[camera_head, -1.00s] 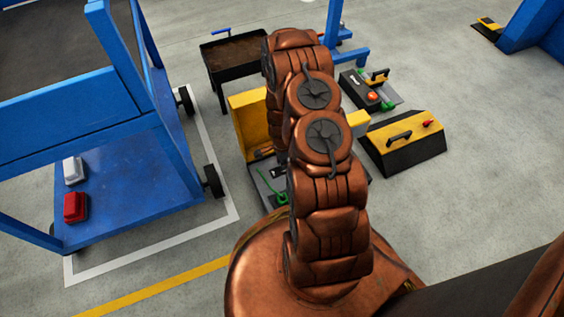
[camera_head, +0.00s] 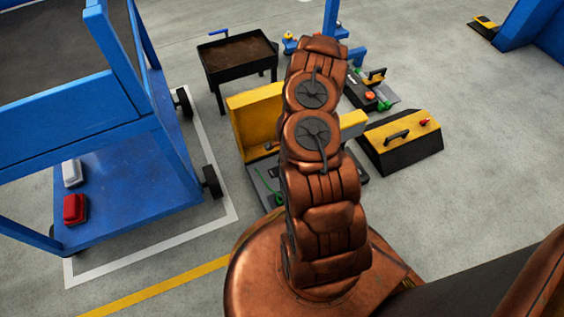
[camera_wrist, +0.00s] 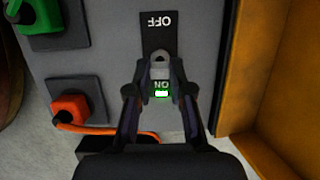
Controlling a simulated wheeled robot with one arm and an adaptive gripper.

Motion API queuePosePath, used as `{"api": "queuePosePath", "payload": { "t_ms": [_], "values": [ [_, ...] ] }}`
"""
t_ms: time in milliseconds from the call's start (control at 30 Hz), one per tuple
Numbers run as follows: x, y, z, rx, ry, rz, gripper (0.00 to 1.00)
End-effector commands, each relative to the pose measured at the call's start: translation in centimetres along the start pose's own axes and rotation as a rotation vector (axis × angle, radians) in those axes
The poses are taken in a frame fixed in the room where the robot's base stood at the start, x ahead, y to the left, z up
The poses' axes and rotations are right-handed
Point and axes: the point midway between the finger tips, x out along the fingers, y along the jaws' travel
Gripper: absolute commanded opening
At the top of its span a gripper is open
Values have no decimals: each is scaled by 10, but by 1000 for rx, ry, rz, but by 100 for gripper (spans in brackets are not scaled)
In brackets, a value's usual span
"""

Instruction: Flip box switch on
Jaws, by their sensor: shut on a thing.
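In the wrist view, a grey switch lever (camera_wrist: 160,66) stands on a grey box (camera_wrist: 105,28). A black plate with the OFF label (camera_wrist: 160,21) lies above it, upside down in this view. The ON label (camera_wrist: 162,84) is below the lever, with a lit green light (camera_wrist: 162,94). My gripper (camera_wrist: 160,72) has one finger on each side of the lever and is shut on it. In the head view, the grey box with its green cable (camera_head: 268,190) is partly behind my arm. My gripper is hidden there.
In the wrist view, a green plug (camera_wrist: 38,16) and an orange plug (camera_wrist: 70,107) with a cable sit left, and a yellow wall (camera_wrist: 275,60) right. In the head view, a blue cart (camera_head: 120,205) is left and a black-yellow box (camera_head: 400,143) right.

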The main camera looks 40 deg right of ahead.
Motion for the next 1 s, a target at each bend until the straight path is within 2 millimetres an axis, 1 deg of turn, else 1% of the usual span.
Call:
{"api": "queuePosePath", "payload": {
  "t_ms": [133, 333, 767, 800, 1000],
  "values": [
    [2, -2, -8, 5, -61, -6, 0],
    [1, -1, -10, 2, -134, -3, 0],
    [-2, 0, -11, 0, -152, -4, 0],
    [-2, 0, -11, 0, -152, -4, 25],
    [-1, 0, -10, -1, -153, -3, 45]
  ]
}}
